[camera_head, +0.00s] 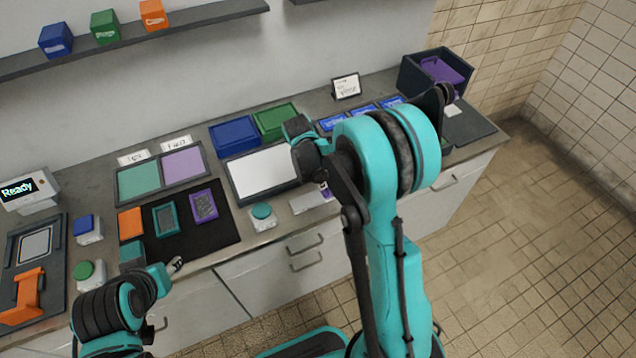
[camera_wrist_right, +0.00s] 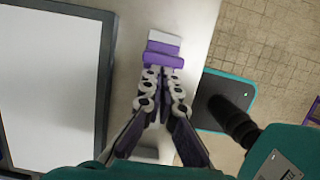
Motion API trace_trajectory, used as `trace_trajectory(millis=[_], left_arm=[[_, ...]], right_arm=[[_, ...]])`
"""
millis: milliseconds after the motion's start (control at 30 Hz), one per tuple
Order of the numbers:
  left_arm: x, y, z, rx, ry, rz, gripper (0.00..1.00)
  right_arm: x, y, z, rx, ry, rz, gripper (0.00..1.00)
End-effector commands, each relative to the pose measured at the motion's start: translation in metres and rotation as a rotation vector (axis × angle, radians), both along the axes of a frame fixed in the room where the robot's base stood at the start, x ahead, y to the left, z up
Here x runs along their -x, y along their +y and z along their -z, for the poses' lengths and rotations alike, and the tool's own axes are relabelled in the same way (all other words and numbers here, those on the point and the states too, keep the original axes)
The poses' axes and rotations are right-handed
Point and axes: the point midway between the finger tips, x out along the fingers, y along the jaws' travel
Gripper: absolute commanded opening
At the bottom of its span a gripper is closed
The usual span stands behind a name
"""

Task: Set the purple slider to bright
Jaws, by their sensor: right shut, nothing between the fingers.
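The purple slider (camera_wrist_right: 163,56) shows in the right wrist view as a purple block with a pale strip at its far side. In the head view a bit of its purple (camera_head: 328,194) shows beside my right arm, at the counter's front edge. My right gripper (camera_wrist_right: 163,73) is shut and empty, its fingertips right at the near edge of the purple block. I cannot tell whether they touch it. Any bright or dim marking is not readable. My left gripper (camera_head: 175,265) is low at the left, over the counter's front edge, away from the slider; its jaw opening is unclear.
A white panel with a dark frame (camera_head: 262,172) lies left of the slider. A teal round button (camera_head: 262,212) stands nearby on the counter. A black mat (camera_head: 222,232) with coloured pieces is further left. Blue and green trays (camera_head: 234,133) stand behind the panel.

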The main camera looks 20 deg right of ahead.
Motion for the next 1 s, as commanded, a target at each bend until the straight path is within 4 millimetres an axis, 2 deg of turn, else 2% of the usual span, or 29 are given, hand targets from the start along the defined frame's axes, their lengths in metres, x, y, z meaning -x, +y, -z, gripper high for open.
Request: trace_trajectory(millis=[167, 333, 500, 700, 833, 1000], left_arm=[[0.0, 0.0, 0.002, 0.0, 0.0, 0.0, 0.4], [0.0, 0.0, 0.007, 0.0, 0.0, 0.0, 0.4], [0.0, 0.0, -0.008, 0.0, 0.0, 0.0, 0.4], [0.0, 0.0, -0.017, 0.0, 0.0, 0.0, 0.4], [0.0, 0.0, -0.02, 0.0, 0.0, 0.0, 0.4], [0.0, 0.0, -0.02, 0.0, 0.0, 0.0, 0.4]], right_arm=[[-0.001, 0.006, 0.0, 0.004, 0.0, 0.0, 0.0], [-0.003, 0.03, 0.001, 0.002, 0.0, 0.001, 0.0], [-0.002, 0.04, -0.042, 0.001, 0.001, 0.003, 0.0], [-0.002, 0.049, -0.079, 0.001, 0.001, 0.005, 0.0], [-0.002, 0.053, -0.092, 0.001, 0.001, 0.004, 0.0], [-0.002, 0.054, -0.097, 0.001, 0.001, 0.005, 0.0]])
